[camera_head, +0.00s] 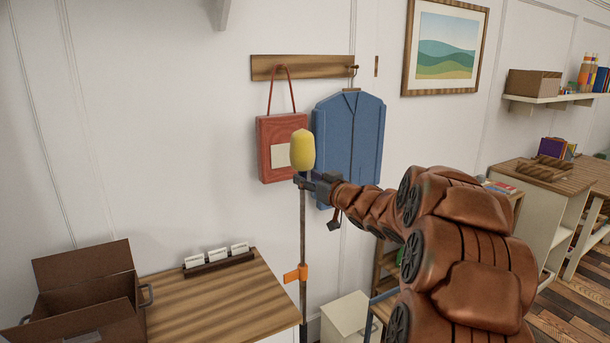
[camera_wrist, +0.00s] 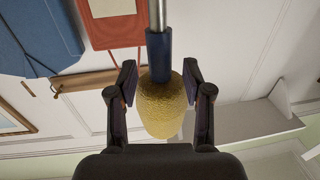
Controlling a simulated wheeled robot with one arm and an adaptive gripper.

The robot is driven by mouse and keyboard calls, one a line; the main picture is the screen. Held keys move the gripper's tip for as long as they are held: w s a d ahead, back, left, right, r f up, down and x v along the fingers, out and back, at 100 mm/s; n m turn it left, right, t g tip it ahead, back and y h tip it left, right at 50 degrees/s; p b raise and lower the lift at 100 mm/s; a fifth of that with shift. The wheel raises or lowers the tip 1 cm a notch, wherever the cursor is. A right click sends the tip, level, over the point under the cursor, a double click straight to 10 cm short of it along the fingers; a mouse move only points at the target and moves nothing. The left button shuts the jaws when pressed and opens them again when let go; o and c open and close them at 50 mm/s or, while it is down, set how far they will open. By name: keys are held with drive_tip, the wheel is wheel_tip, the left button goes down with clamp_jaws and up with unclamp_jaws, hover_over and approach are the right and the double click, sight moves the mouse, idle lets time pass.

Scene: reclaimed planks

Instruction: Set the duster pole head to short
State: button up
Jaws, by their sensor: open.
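The duster pole (camera_head: 303,235) stands upright with a yellow head (camera_head: 302,150) on top and an orange clamp (camera_head: 296,274) lower down. My gripper (camera_head: 304,182) is at the pole just below the head. In the wrist view the yellow head (camera_wrist: 160,108) and its dark blue collar (camera_wrist: 159,55) lie between the two fingers of my gripper (camera_wrist: 159,76). The fingers are open, with a gap on each side, and hold nothing. The grey pole runs out of the wrist view at the top. The pole's foot is hidden in the head view.
A red bag (camera_head: 268,165) and a blue jacket (camera_head: 350,140) hang from a wooden wall rail (camera_head: 290,67) behind the pole. A wooden table (camera_head: 215,300) with an open brown box (camera_head: 90,310) and a card holder (camera_head: 215,262) stands at lower left. The upper left wall is mostly bare.

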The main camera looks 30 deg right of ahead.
drive_tip(key=shift+w, duration=0.85)
clamp_jaws()
